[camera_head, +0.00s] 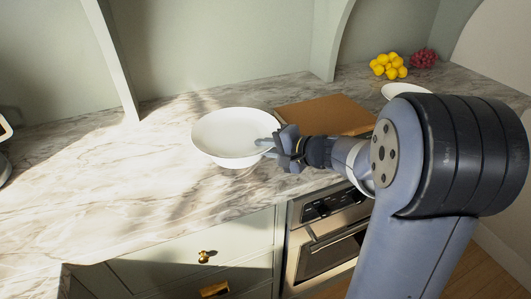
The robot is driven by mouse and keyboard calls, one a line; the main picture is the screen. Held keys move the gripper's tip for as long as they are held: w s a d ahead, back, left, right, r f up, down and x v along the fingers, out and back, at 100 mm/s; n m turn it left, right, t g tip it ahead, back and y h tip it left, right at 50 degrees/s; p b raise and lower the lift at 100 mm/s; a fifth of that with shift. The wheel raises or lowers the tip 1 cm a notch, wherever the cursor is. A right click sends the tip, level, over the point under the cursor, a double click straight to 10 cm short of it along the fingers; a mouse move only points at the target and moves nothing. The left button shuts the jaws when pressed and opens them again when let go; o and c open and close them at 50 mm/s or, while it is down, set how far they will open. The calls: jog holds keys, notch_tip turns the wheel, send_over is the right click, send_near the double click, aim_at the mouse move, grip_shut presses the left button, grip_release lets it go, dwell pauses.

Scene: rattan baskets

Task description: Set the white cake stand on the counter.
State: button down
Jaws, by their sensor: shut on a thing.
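The white cake stand (225,130) is a wide, shallow white dish on a short foot, upright at the middle of the view. It is over the marble counter (100,189), near its front edge. Its foot is low, and I cannot tell whether it touches the counter. My gripper (266,147) reaches in from the right and is shut on the right rim of the cake stand. The far finger shows over the dish; the part below the rim is partly hidden.
A brown board (327,116) lies just behind my gripper. Yellow fruit (389,66), red fruit (423,59) and a white plate (404,90) are at the back right. An oven (328,235) and drawers (204,270) are below.

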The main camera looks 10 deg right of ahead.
jog(key=shift+f, duration=0.65)
jog(key=shift+f, duration=0.2)
jog(key=c, duration=1.4)
grip_release()
jog(key=shift+o, duration=0.2)
jog(key=shift+r, duration=0.1)
jog(key=shift+s+d+r, duration=0.15)
jog(key=shift+s+d, duration=0.05)
jog(key=shift+d, duration=0.1)
jog(key=v, duration=1.1)
jog(key=shift+s, duration=0.2)
